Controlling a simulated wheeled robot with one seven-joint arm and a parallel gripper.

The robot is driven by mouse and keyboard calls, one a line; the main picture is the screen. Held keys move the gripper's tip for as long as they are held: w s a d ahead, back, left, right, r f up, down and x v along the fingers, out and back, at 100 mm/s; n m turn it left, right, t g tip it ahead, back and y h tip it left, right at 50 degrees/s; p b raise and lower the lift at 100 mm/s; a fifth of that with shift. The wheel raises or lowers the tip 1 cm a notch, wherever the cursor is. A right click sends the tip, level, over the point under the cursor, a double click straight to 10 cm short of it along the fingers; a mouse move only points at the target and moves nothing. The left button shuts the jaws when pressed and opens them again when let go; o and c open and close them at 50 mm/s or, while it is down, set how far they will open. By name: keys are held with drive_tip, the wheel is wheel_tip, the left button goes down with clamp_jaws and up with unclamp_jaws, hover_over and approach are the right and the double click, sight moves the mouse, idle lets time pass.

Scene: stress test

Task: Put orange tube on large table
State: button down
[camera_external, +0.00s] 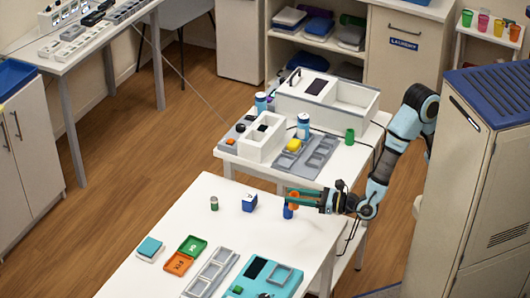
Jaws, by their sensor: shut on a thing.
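The large white table (215,222) fills the lower middle of the external view. My gripper (297,199) reaches in from the right over the table's right edge area, its fingers pointing left. It is shut on a small orange piece, which looks like the orange tube (293,197). A small blue piece (288,212) shows directly below it. I cannot tell whether that is part of the tube or a separate thing, or whether the tube touches the tabletop. The fingers hide part of the tube.
A blue-and-white box (249,203) and a small can (214,203) stand left of my gripper. Orange (178,263) and green trays, grey trays and a teal case (258,281) lie in front. A second table (232,160) with bins stands behind. A tall cabinet (478,190) is at right.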

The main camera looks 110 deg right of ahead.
drive_tip(key=shift+w+a+r+n+t+y+b, duration=0.1)
drive_tip(key=shift+a+n+t+y+b, duration=0.05)
drive_tip(key=shift+a+n+t+y, duration=0.3)
drive_tip(key=shift+w+a+r+n+t+y+b, duration=0.15)
drive_tip(key=shift+n+y, duration=0.1)
drive_tip(key=shift+y, duration=0.3)
drive_tip(key=shift+a+f+y, duration=0.1)
drive_tip(key=shift+f+y, duration=0.1)
drive_tip(key=shift+y, duration=0.1)
wheel_tip(320, 180, down, 9)
drive_tip(key=shift+f+b, duration=0.2)
drive_tip(key=shift+b, duration=0.35)
drive_tip(key=shift+f+b, duration=0.2)
drive_tip(key=shift+b, duration=0.1)
drive_tip(key=c, duration=0.5)
unclamp_jaws()
drive_tip(key=shift+r, duration=0.1)
